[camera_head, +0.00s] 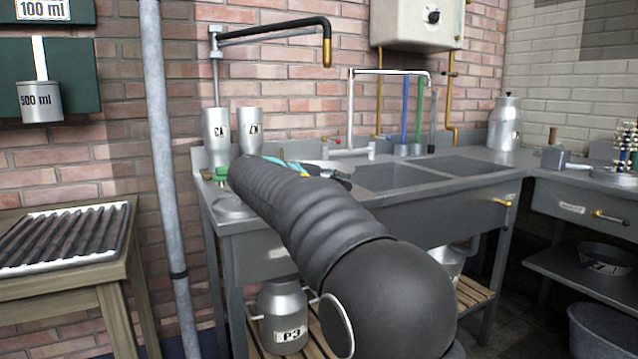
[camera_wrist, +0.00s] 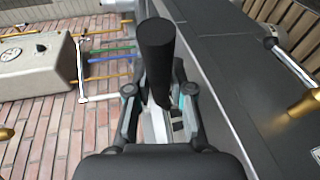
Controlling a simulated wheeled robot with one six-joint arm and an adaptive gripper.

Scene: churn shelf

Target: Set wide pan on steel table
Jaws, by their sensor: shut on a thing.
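In the wrist view, my gripper (camera_wrist: 160,105) is shut on a black, round-ended handle (camera_wrist: 156,55) that sticks up between its fingers. What the handle belongs to is hidden, so I cannot tell whether it is the wide pan. In the head view, my dark ribbed arm reaches over the left part of the grey steel table (camera_head: 420,215) and hides most of the gripper; teal bits show behind it. A round, flat metal thing (camera_head: 232,208) is at the table's left end, partly covered by the arm; I cannot tell whether it is a pan.
Two metal containers (camera_head: 216,135) stand at the table's back left. Sink basins (camera_head: 390,177) take up its middle, and a milk can (camera_head: 506,125) stands at its back right. A labelled dark pan (camera_head: 605,259) sits on a low right shelf. A pipe (camera_head: 165,150) stands left of the table.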

